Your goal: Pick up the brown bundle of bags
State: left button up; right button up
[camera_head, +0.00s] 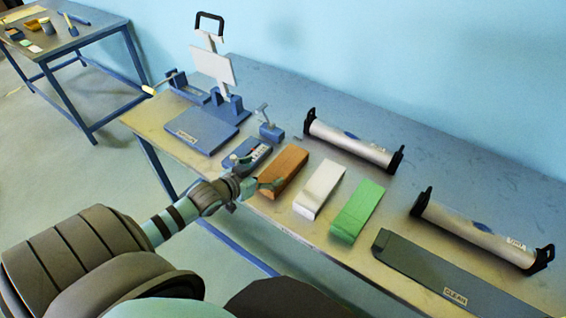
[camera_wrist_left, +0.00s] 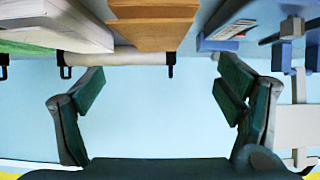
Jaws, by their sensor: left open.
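The brown bundle of bags (camera_head: 286,168) lies on the blue table (camera_head: 452,150), left of a white bundle (camera_head: 319,190) and a green bundle (camera_head: 358,208). My left gripper (camera_head: 262,186) is at the near left end of the brown bundle, with its fingers open. In the left wrist view the brown bundle (camera_wrist_left: 153,30) shows at the top middle, beyond the gap between the spread fingers (camera_wrist_left: 160,88). Nothing is between the fingers there. I cannot tell whether a finger touches the bundle. My right gripper is not in view.
A blue device (camera_head: 246,156) stands close left of the brown bundle. Behind are a stand with a white panel (camera_head: 212,66) and a roll on black brackets (camera_head: 352,144). Another roll (camera_head: 474,234) and a grey tray marked CLEAN (camera_head: 430,270) are at right.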

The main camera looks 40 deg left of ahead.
aim_at(282, 168)
pick_arm(q)
jog(key=b+x, duration=0.1)
jog(key=x, duration=0.3)
jog(key=f+b+x, duration=0.1)
jog(key=b+x, duration=0.1)
jog(key=x, duration=0.1)
jog(key=b+x, duration=0.1)
jog(key=x, duration=0.3)
jog(key=shift+d+f, duration=0.3)
jog(key=shift+f, duration=0.1)
jog(key=shift+c, duration=0.6)
jog(key=shift+s+r, duration=0.1)
jog(key=c, duration=1.3)
jog(key=shift+c, duration=0.2)
